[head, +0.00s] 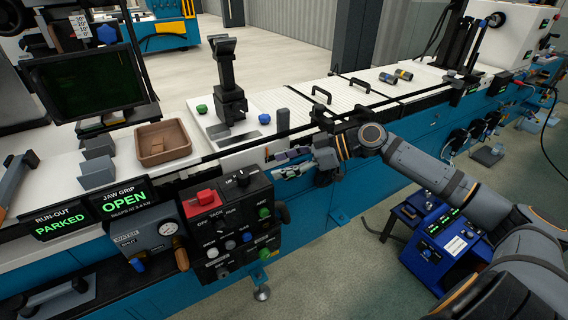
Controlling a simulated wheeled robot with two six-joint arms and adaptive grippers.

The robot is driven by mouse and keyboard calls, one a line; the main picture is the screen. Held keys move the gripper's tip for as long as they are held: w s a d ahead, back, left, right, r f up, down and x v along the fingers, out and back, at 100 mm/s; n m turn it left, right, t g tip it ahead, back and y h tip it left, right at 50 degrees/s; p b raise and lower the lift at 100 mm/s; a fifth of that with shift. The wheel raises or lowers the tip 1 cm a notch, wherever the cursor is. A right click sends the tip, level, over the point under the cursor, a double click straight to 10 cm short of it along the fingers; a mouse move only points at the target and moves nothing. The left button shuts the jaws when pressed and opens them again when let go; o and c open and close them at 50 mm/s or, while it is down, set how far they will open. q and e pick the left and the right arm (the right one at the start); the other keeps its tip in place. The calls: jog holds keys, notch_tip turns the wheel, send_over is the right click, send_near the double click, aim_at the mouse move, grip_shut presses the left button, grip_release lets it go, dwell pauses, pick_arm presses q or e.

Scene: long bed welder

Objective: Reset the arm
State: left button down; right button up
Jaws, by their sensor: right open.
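My right arm comes in from the right and reaches toward the front edge of the long white bed (300,95). My right gripper (284,164) is open at that edge, just right of the black control box (232,228). No held object can be made out between its small fingers. A black upright post with a clamp-like head (229,80) stands on a plate on the bed, behind and left of the gripper. My left gripper is not in view. Which part the task calls the arm cannot be told.
Signs read "RUN-OUT PARKED" (50,224) and "JAW GRIP OPEN" (125,197). A brown tray (163,143) sits on the bed. Black handles (321,94) and two small cylinders (396,76) lie farther right. A blue power unit (440,245) stands on the floor below my right arm.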

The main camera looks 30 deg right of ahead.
dwell(0.5)
jog(key=w+d+f+m+t+h+p, duration=0.35)
jog(key=d+f+m+h, duration=0.3)
jog(key=d+f, duration=0.85)
jog(key=s+d+f+m+g+h+p, duration=0.2)
jog(key=s+f, duration=0.2)
jog(key=f, duration=0.6)
jog(key=s+d+f+m+g+h+p, duration=0.1)
jog(key=s+d+f+m+h, duration=0.3)
jog(key=f, duration=0.6)
jog(key=s+a+f+g+p, duration=0.1)
jog(key=s+a+f+g, duration=0.15)
jog(key=s+f, duration=0.55)
jog(key=s+a+f+g+p, duration=0.1)
jog(key=s+a+f+p, duration=0.15)
jog(key=s+f, duration=0.55)
jog(key=s+a+f+g, duration=0.1)
jog(key=s+a+f, duration=0.1)
jog(key=s+a, duration=0.5)
jog(key=s+a+f+n+g+p, duration=0.1)
jog(key=s+a, duration=0.6)
jog(key=s, duration=0.7)
notch_tip(320, 180, down, 2)
jog(key=shift+s+a+f+g, duration=0.1)
jog(key=shift+s+a+g, duration=0.1)
jog(key=shift+s+g, duration=0.25)
